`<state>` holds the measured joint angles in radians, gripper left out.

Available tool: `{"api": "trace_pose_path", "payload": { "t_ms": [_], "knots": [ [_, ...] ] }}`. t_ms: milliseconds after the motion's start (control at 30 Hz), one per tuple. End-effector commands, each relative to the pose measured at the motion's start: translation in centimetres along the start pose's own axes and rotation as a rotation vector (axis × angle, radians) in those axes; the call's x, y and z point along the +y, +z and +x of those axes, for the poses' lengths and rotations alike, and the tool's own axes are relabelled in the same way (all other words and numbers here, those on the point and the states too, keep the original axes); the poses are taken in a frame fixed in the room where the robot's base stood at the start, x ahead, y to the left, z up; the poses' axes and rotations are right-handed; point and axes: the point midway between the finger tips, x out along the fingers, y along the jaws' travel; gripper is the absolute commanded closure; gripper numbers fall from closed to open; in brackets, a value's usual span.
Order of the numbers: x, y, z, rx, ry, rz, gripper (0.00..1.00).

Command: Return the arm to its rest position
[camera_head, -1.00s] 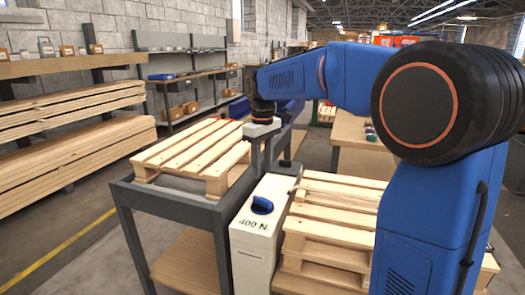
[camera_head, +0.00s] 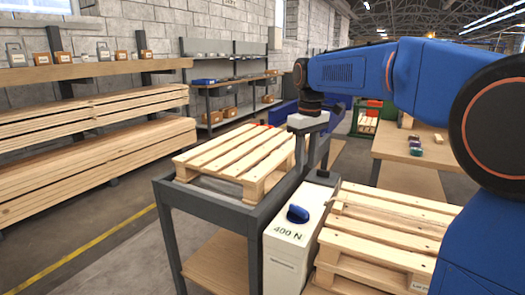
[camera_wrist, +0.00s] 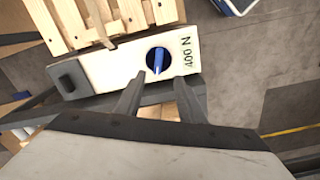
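My gripper (camera_head: 309,157) hangs from the blue arm, pointing down over the right edge of the grey table (camera_head: 213,207), next to the white box marked 400 N (camera_head: 290,245). In the wrist view its two dark fingers (camera_wrist: 160,85) stand apart with nothing held between them. The white box with a blue knob (camera_wrist: 158,60) lies just beyond the fingertips in that view. My arm is stretched out to the left, with its upper link roughly level, not folded in. I cannot tell how high the fingertips are above the table.
A slatted wooden pallet (camera_head: 240,157) lies on the grey table. More pallets are stacked (camera_head: 385,235) right of the white box. A wooden workbench (camera_head: 411,152) with small coloured items stands at the back right. Lumber stacks (camera_head: 85,150) line the left wall. Open floor with a yellow line lies between.

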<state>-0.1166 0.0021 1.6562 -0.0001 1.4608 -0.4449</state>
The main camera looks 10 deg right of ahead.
Motion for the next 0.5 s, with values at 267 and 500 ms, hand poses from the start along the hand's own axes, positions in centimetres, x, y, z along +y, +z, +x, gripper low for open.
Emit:
{"api": "trace_pose_path", "payload": {
  "t_ms": [267, 500],
  "knots": [
    [-2.3, 7.6, 0.7, 0.078, 0.035, 0.119, 0.64],
    [-4.6, 13.9, 2.7, 0.149, 0.061, 0.226, 0.64]
  ]
}}
